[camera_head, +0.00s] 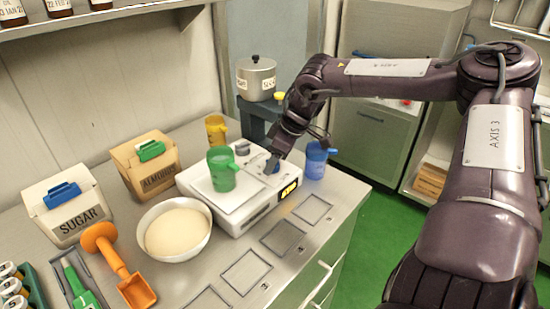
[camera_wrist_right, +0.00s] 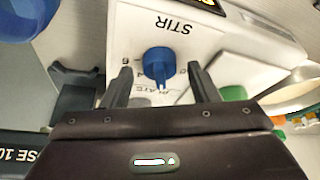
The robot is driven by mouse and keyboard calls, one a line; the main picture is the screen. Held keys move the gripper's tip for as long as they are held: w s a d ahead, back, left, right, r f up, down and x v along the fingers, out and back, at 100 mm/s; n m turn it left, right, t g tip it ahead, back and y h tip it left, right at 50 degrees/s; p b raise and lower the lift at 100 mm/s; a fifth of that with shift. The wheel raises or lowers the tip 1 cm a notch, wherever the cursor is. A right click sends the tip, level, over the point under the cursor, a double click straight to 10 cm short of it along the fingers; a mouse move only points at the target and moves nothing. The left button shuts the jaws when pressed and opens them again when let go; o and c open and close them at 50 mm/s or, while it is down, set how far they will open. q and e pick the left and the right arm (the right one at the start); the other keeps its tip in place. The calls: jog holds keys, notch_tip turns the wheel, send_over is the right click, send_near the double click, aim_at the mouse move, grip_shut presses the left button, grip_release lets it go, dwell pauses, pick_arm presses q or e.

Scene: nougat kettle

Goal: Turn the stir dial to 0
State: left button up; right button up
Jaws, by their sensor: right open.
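The stir dial (camera_wrist_right: 158,65) is a blue knob with a white pointer, beside the word STIR on the white machine (camera_wrist_right: 125,35). In the right wrist view its pointer points down toward my gripper; numbers around it are partly hidden. My right gripper (camera_wrist_right: 158,85) is open, one finger on each side of the dial, with gaps showing on both sides. In the head view the right gripper (camera_head: 272,163) comes down over the right side of the white machine (camera_head: 250,222), and the blue dial (camera_head: 275,168) is partly hidden behind it. My left gripper is not in view.
A green cup (camera_head: 222,169) stands on the machine's plate. A blue cup (camera_head: 316,160) is close right of my gripper, and a yellow cup (camera_head: 216,131) stands behind. A white bowl (camera_head: 178,230) is left of the machine. A lidded pot (camera_head: 256,79) stands at the back.

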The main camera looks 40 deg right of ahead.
jog(key=c, duration=1)
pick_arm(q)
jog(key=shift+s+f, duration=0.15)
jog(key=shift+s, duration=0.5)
pick_arm(e)
jog(key=shift+o, duration=0.2)
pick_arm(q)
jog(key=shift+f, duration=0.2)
pick_arm(e)
jog(key=shift+n, duration=0.3)
jog(key=shift+d+f+n+y+b, duration=0.1)
jog(key=shift+n+y+b, duration=0.2)
jog(key=shift+n+b, duration=0.25)
jog(key=shift+w+n+g+y+b, duration=0.1)
jog(key=shift+n+g+y+b, duration=0.35)
jog(key=shift+n, duration=0.8)
jog(key=shift+n+g, duration=0.45)
jog(key=shift+n, duration=0.65)
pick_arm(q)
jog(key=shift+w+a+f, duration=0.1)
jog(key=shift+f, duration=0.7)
pick_arm(e)
jog(key=shift+w+n+g+y, duration=0.1)
jog(key=shift+n+g+y, duration=0.3)
jog(key=shift+n, duration=0.9)
